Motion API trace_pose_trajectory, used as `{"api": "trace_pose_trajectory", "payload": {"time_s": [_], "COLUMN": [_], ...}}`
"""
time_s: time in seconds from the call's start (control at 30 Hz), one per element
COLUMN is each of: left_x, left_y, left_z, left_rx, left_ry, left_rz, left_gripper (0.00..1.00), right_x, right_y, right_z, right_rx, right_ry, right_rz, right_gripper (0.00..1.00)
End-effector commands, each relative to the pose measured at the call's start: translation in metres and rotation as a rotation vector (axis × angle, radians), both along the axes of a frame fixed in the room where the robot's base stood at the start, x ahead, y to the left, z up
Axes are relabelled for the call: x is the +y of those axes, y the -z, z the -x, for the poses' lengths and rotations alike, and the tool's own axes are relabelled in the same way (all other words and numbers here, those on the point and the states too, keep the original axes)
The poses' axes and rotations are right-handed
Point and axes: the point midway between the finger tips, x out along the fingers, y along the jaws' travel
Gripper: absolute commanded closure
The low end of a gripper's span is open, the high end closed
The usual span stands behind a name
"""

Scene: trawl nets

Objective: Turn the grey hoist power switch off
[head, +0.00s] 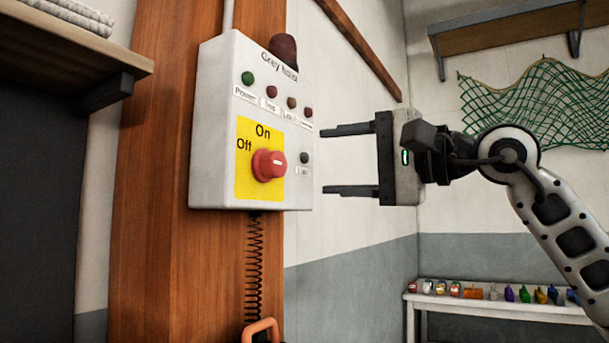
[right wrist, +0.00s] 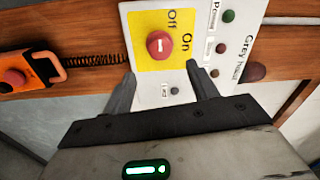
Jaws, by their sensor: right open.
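The grey hoist panel (head: 215,130) is a pale box on a wooden post. Its red rotary switch (head: 268,165) sits on a yellow plate marked On above and Off to the left. My right gripper (head: 326,160) is open and empty, right of the panel and apart from the switch. In its wrist view the fingers (right wrist: 164,76) are spread with the switch beyond the gap. My left gripper is not in view.
An orange pendant (right wrist: 35,72) with a red button hangs on a coiled cord (head: 255,255) below the panel. A dark red dome (head: 284,48) tops the panel. A shelf (head: 105,60) stands left; a bench (head: 500,308) with small coloured items is at the back right.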

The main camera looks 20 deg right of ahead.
Motion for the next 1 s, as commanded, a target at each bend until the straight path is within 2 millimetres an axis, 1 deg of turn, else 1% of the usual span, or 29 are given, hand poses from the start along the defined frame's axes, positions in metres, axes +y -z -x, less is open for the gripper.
{"api": "trace_pose_trajectory", "payload": {"time_s": [0.03, 0.2, 0.3, 0.4, 0.53, 1.0], "left_x": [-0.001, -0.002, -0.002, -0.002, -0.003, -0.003], "left_y": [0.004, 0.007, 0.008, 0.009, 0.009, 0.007], "left_z": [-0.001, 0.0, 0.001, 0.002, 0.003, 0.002], "left_rx": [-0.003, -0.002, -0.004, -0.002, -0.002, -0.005], "left_ry": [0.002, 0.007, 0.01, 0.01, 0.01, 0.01], "left_rz": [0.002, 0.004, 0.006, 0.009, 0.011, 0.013], "left_gripper": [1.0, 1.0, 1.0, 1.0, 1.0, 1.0], "right_x": [-0.01, -0.03, -0.038, -0.043, -0.046, -0.045], "right_y": [0.004, 0.004, 0.004, 0.004, 0.004, 0.003], "right_z": [0.01, 0.037, 0.048, 0.055, 0.059, 0.058], "right_rx": [-0.002, -0.001, 0.0, 0.001, 0.0, 0.001], "right_ry": [0.005, 0.003, 0.002, 0.001, -0.001, -0.001], "right_rz": [-0.001, -0.001, 0.0, 0.0, 0.002, 0.001], "right_gripper": [0.41, 0.41, 0.41, 0.41, 0.41, 0.41]}}
